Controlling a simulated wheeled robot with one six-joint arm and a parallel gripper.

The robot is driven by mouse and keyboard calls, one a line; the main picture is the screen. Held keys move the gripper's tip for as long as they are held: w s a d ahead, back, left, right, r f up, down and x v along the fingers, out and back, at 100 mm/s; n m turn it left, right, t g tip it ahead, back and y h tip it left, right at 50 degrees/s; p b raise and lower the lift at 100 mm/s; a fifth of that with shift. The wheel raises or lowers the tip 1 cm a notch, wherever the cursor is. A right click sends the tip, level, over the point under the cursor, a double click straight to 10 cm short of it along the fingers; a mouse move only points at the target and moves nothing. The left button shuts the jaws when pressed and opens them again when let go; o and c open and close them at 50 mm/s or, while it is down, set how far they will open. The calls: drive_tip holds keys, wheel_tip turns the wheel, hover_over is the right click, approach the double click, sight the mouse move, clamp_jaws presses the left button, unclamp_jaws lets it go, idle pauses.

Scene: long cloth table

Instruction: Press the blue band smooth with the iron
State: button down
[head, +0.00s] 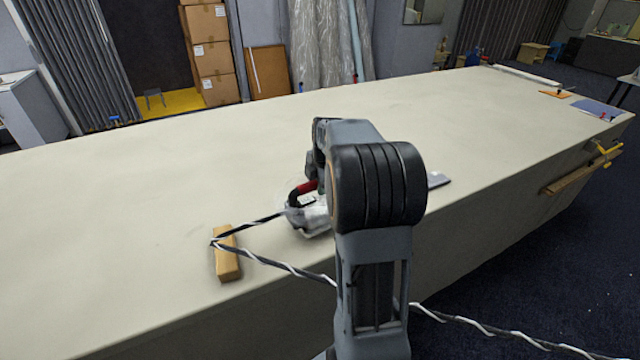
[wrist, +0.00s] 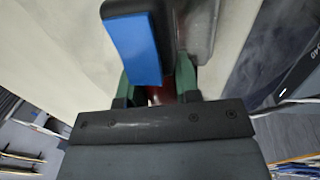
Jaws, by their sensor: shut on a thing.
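The iron (head: 312,220) has a clear-grey body and a black and red handle. It is on or just above the pale table, left of my arm in the head view. My gripper (wrist: 158,84) is shut on its handle; a red part (wrist: 188,97) shows between the green fingers in the wrist view. A dark block with a blue face (wrist: 135,50) stands in front of the fingers there; I cannot tell what it is. I cannot make out the blue band in either view; my arm hides part of the table. Contact under the iron is hidden.
A black and white cord (head: 290,267) bends at a wooden block (head: 226,262) near the front edge and runs off to the lower right. A flat grey thing (head: 438,180) lies right of my arm by the edge.

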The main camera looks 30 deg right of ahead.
drive_tip(key=shift+w+f+b, duration=0.1)
drive_tip(key=shift+f+b, duration=0.45)
idle(0.5)
drive_tip(key=shift+f, duration=0.3)
idle(1.7)
drive_tip(key=shift+r, duration=0.1)
drive_tip(key=shift+r+p, duration=1.6)
drive_tip(key=shift+r, duration=0.75)
drive_tip(key=shift+r+p, duration=0.85)
drive_tip(key=shift+r, duration=0.6)
drive_tip(key=shift+r+p, duration=2.2)
drive_tip(key=shift+r, duration=0.65)
